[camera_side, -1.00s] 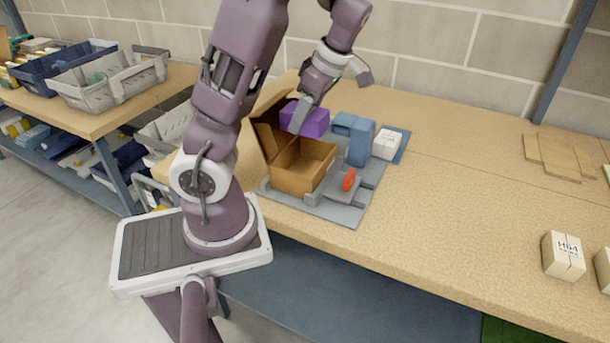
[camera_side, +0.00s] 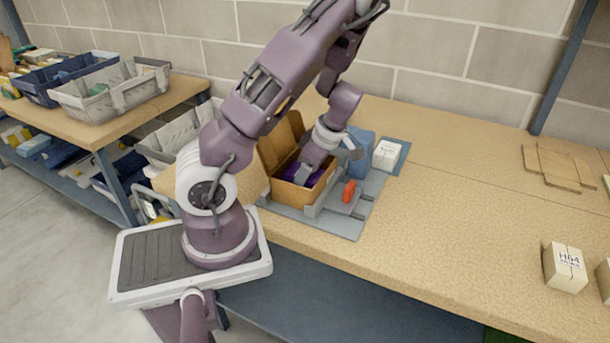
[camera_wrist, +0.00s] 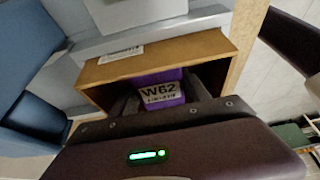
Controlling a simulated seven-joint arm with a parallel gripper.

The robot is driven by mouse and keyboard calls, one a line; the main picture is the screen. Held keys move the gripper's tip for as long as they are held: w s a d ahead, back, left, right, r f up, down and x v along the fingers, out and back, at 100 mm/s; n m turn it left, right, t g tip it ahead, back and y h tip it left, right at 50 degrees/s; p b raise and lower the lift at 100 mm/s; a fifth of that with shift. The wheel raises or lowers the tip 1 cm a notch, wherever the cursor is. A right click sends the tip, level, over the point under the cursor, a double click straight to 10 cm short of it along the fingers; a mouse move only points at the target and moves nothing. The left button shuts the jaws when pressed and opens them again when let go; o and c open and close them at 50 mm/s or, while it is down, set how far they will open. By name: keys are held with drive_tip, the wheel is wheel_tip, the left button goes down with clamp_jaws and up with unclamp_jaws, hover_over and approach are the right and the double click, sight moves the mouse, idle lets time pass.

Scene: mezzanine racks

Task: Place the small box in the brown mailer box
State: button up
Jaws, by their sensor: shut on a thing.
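The small box is purple (camera_side: 300,173) and sits down inside the open brown mailer box (camera_side: 292,192), whose lid stands up at the back left. My gripper (camera_side: 307,174) reaches into the mailer box and is shut on the purple box. In the wrist view the purple box (camera_wrist: 160,90) carries a label reading W62 and lies between my two dark fingers (camera_wrist: 158,103), within the walls of the mailer box (camera_wrist: 160,55). Whether the purple box touches the mailer's floor is hidden.
The mailer box stands on a grey mat (camera_side: 345,222) with a red-orange item (camera_side: 349,191), a blue block (camera_side: 361,152) and a white box (camera_side: 386,155) close by. Flat cardboard (camera_side: 560,163) and a cream box (camera_side: 564,267) lie right. The bench between is clear.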

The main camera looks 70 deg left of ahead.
drive_tip(key=shift+f, duration=0.1)
drive_tip(key=o, duration=1.5)
drive_tip(key=shift+c, duration=0.2)
drive_tip(key=v, duration=1.1)
drive_tip(key=shift+w+r, duration=0.1)
drive_tip(key=shift+r, duration=0.2)
drive_tip(key=s+d+r+m+t+h, duration=0.1)
drive_tip(key=s+d+r+m+t, duration=0.2)
drive_tip(key=d+m, duration=0.4)
drive_tip(key=s+d+r+m+t+h, duration=0.1)
drive_tip(key=s+d+r+m+t, duration=0.2)
drive_tip(key=m, duration=0.8)
drive_tip(key=s+d+r+m+t+h, duration=0.1)
drive_tip(key=s+d+r+m, duration=0.3)
drive_tip(key=d+m, duration=0.5)
wheel_tip(320, 180, up, 2)
drive_tip(key=shift+d+r+t, duration=0.2)
drive_tip(key=shift+d+t, duration=0.65)
drive_tip(key=shift+t, duration=0.05)
